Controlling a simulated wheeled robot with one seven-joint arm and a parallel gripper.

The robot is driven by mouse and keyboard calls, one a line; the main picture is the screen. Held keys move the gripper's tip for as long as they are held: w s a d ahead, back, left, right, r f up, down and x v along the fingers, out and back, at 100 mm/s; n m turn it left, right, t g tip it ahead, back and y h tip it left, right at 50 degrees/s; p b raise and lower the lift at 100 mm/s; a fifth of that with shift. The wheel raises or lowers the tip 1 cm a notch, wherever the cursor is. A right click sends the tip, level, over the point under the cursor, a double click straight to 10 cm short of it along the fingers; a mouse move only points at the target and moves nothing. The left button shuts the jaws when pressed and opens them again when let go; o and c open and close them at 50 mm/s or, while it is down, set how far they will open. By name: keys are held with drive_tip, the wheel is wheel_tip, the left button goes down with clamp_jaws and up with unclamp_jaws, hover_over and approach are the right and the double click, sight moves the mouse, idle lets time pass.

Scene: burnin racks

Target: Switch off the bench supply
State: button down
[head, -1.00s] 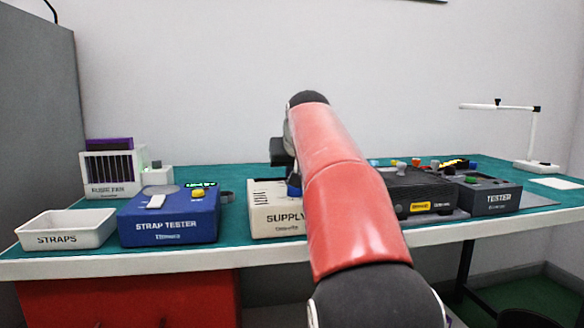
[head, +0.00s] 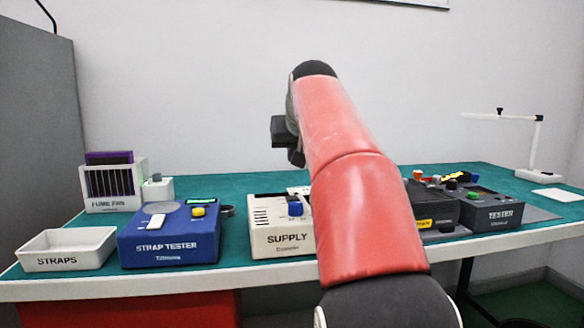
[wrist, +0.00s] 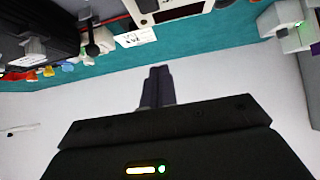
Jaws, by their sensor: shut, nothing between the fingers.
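The bench supply (head: 282,240) is a beige box marked SUPPLY on the teal bench, partly hidden on its right by my arm. A blue control (head: 296,209) stands on its top; I cannot tell its on or off position. My gripper (head: 296,158) is above and behind the supply, apart from it, mostly hidden by my red arm. A pale box with a dark, red-edged panel at that view's top edge may be the supply.
The blue strap tester (head: 168,240) and white straps tray (head: 66,250) stand left of the supply. The fume fan (head: 112,188) is behind them. A black unit (head: 436,210) and grey tester (head: 488,210) stand right. A white lamp (head: 536,145) is at far right.

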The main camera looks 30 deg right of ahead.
drive_tip(key=v, duration=0.4)
drive_tip(key=shift+r, duration=0.65)
drive_tip(key=s+a+f+n+g+y, duration=0.1)
drive_tip(key=s+a+f, duration=0.4)
drive_tip(key=s+f, duration=0.3)
drive_tip(key=s+a+f+n+g+y, duration=0.1)
drive_tip(key=s+a+f, duration=0.4)
drive_tip(key=s+f, duration=0.4)
drive_tip(key=s+a+f+n+g, duration=0.1)
drive_tip(key=s+a+f, duration=0.4)
drive_tip(key=f, duration=1.4)
drive_tip(key=s, duration=0.4)
drive_tip(key=shift+s+a+g+y, duration=0.15)
drive_tip(key=shift+a+g+y, duration=0.2)
drive_tip(key=shift+g+y, duration=0.05)
